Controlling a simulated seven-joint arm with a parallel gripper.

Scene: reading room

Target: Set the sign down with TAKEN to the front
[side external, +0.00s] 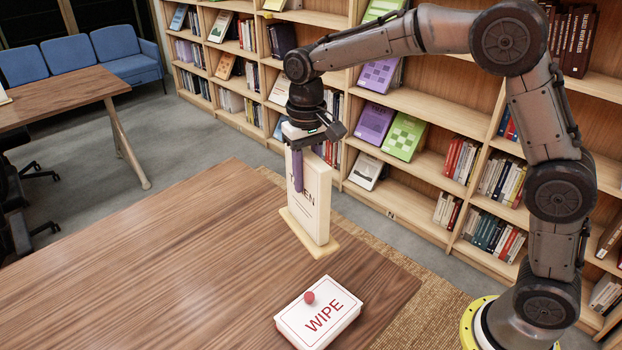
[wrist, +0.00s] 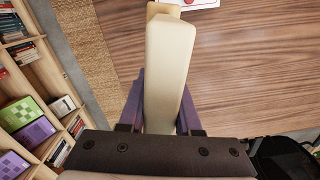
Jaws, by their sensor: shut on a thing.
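The sign (side external: 318,205) is a cream upright slab on a wider pale base (side external: 325,250). In the side view its broad face toward the camera bears dark letters, "T" and "EN", with the middle hidden by a purple finger; thin lines run below. My gripper (side external: 298,172) points down and is shut on the sign's upper part, a purple finger against the lettered face. In the wrist view the slab (wrist: 168,70) runs between both purple fingers. The sign looks upright over the far edge of the table (side external: 190,250); I cannot tell whether its base touches the top.
A white box marked WIPE with a red knob (side external: 309,297) lies on the table nearer the camera; its edge shows in the wrist view (wrist: 190,4). The left of the table is clear. Bookshelves (side external: 440,110) stand behind, with a second table (side external: 60,97) and blue seats.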

